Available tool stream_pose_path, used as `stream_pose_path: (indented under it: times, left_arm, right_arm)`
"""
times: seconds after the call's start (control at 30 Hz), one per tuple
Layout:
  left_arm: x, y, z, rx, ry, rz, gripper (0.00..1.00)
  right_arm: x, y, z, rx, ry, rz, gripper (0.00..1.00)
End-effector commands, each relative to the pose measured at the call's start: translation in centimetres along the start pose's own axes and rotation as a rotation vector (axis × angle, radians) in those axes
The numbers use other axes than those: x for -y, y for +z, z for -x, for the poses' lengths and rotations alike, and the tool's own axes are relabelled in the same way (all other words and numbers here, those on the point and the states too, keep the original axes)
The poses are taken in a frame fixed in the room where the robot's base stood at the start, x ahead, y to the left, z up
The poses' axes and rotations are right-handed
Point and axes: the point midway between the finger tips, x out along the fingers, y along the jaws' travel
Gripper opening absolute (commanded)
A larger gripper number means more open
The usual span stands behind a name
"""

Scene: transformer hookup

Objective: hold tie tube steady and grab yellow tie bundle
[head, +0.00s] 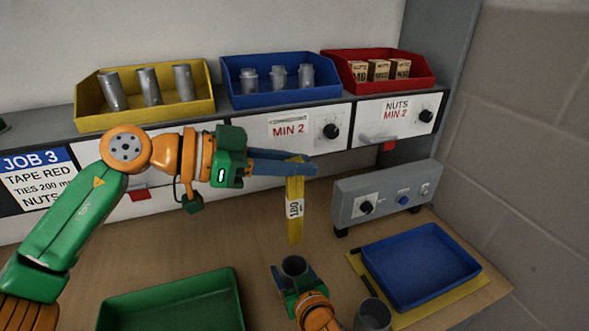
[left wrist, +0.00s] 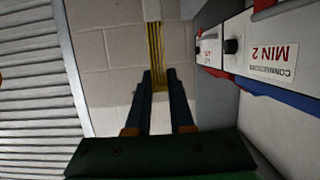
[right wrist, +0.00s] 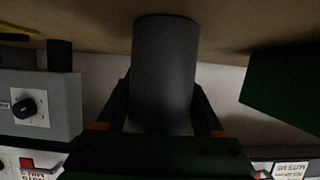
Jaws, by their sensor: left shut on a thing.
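My left gripper (head: 312,168) is shut on the yellow tie bundle (head: 295,225) above the bench. The bundle hangs upright from the fingertips and has a white label that seems to read 180. In the left wrist view the yellow bundle (left wrist: 157,55) shows between the fingertips (left wrist: 160,85). The grey tie tube (head: 295,266) stands on the bench, lower and apart from the bundle. My right gripper (head: 291,280) has its fingers around the tube. In the right wrist view the tube (right wrist: 165,70) fills the gap, with both fingers against its sides.
Another grey tube (head: 372,314) stands at the front. A blue tray (head: 420,265) lies at the right, a green tray (head: 175,305) at the front left. A grey control box (head: 385,192) stands behind. Yellow (head: 205,108), blue (head: 270,98) and red (head: 425,80) bins line the shelf.

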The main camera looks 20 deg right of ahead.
Motion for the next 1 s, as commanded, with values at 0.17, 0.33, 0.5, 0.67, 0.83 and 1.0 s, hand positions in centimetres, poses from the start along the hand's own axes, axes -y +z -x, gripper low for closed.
stream_pose_path:
  times: [0.17,0.33,0.5,0.67,0.83,1.0]
  left_arm:
    - [0.0,0.0,0.0,0.0,0.0,0.0,0.0]
    - [0.0,0.0,0.0,0.0,0.0,0.0,0.0]
    - [0.0,0.0,0.0,0.0,0.0,0.0,0.0]
    - [0.0,0.1,0.0,0.0,0.0,0.0,0.0]
    - [0.0,0.1,0.0,0.0,0.0,0.0,0.0]
    - [0.0,0.1,0.0,0.0,-0.001,0.0,0.0]
  right_arm:
    - [0.0,0.0,0.0,0.0,0.0,0.0,1.0]
    - [0.0,0.0,0.1,0.0,0.0,0.0,1.0]
    - [0.0,0.1,3.1,0.002,-0.001,-0.002,1.0]
    - [0.1,0.2,7.8,0.004,-0.003,-0.003,1.0]
    - [0.0,0.2,11.1,0.004,-0.001,0.0,1.0]
    - [0.0,0.0,12.0,0.001,0.001,0.0,1.0]
